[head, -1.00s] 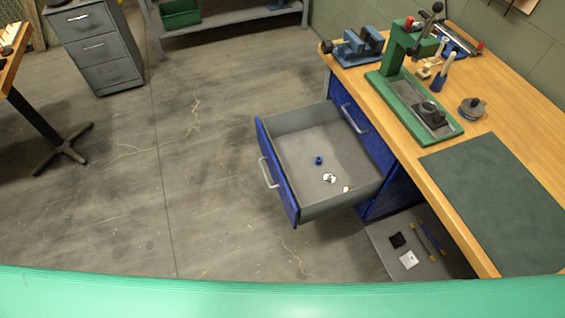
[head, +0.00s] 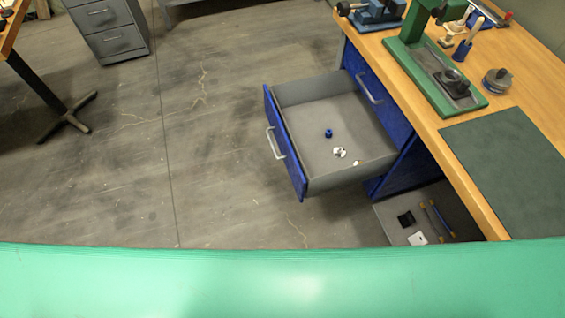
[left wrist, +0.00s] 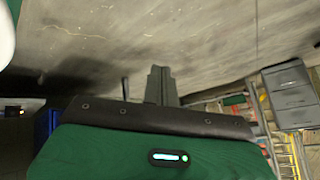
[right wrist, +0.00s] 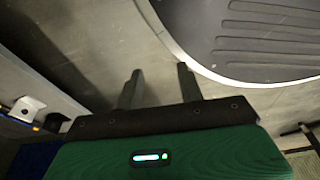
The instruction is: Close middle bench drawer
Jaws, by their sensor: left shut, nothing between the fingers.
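The middle bench drawer (head: 291,163) stands pulled well out of the bench in the head view. It has a blue front, a grey metal handle (head: 274,143) and grey inner walls. Inside lie a small blue part (head: 328,133) and a few small white pieces (head: 340,152). In the left wrist view my left gripper (left wrist: 160,72) has its fingers together with nothing between them. In the right wrist view my right gripper (right wrist: 159,77) has its fingers apart and empty. Neither gripper shows in the head view, so their distance to the drawer cannot be seen.
The blue upper drawer (head: 366,86) is shut. A low grey surface (head: 394,229) with small items lies below the open drawer. The wooden benchtop (head: 533,128) holds a green press (head: 408,58) and a dark mat (head: 515,170). The floor (head: 215,160) left of the drawer is clear.

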